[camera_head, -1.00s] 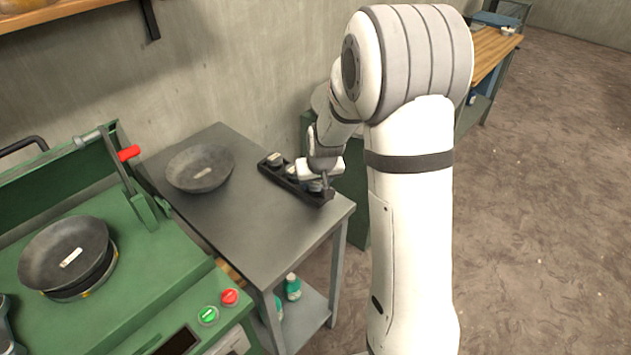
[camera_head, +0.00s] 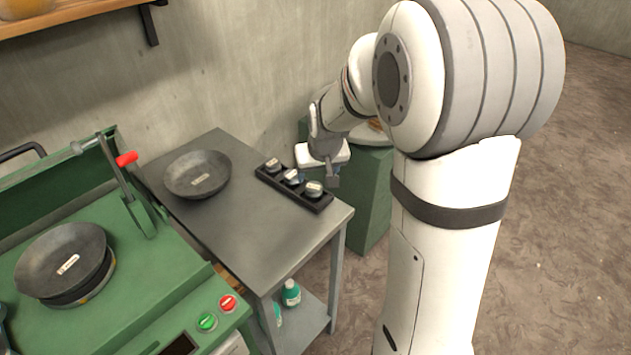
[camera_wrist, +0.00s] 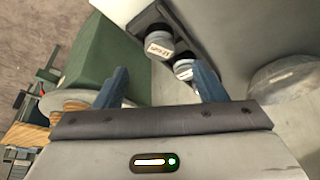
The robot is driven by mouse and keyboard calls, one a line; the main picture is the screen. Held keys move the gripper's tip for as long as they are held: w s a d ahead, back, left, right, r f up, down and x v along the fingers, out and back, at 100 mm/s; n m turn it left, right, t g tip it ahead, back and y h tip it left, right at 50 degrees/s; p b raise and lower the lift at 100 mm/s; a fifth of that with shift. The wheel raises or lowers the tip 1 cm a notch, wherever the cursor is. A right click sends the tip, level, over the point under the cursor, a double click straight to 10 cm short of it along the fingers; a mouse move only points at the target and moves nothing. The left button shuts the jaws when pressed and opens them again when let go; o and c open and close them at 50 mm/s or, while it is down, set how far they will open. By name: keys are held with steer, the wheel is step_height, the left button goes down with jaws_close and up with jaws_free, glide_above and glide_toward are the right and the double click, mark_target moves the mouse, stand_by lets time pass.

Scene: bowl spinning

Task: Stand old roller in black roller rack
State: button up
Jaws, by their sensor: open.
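The black roller rack (camera_head: 325,203) lies on the grey table near its back right edge. Three short grey rollers with white labels stand upright in it: one at the far end (camera_head: 273,164), one in the middle (camera_head: 291,177) and one at the near end (camera_head: 314,189). I cannot read which is the old roller. My gripper (camera_head: 332,178) is just right of the near end, apart from the rollers. In the wrist view, my gripper (camera_wrist: 160,84) is open and empty between its blue fingers, with two rollers (camera_wrist: 158,42) (camera_wrist: 182,67) beyond them. The rack (camera_wrist: 188,28) partly shows there.
A dark bowl (camera_head: 198,175) rests on the grey table (camera_head: 240,235), left of the rack. A green machine (camera_head: 130,290) with another bowl (camera_head: 62,262) and a red-handled lever (camera_head: 126,159) stands at left. A green cabinet (camera_head: 372,195) stands behind the table. The table's front is clear.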

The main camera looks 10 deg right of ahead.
steer(key=s+r+g, duration=0.1)
steer(key=s+r, duration=0.2)
steer(key=s, duration=0.9)
steer(key=s+r, duration=0.3)
steer(key=s, duration=0.9)
steer(key=shift+s+r+g, duration=0.35)
steer(key=shift+s+g, duration=0.05)
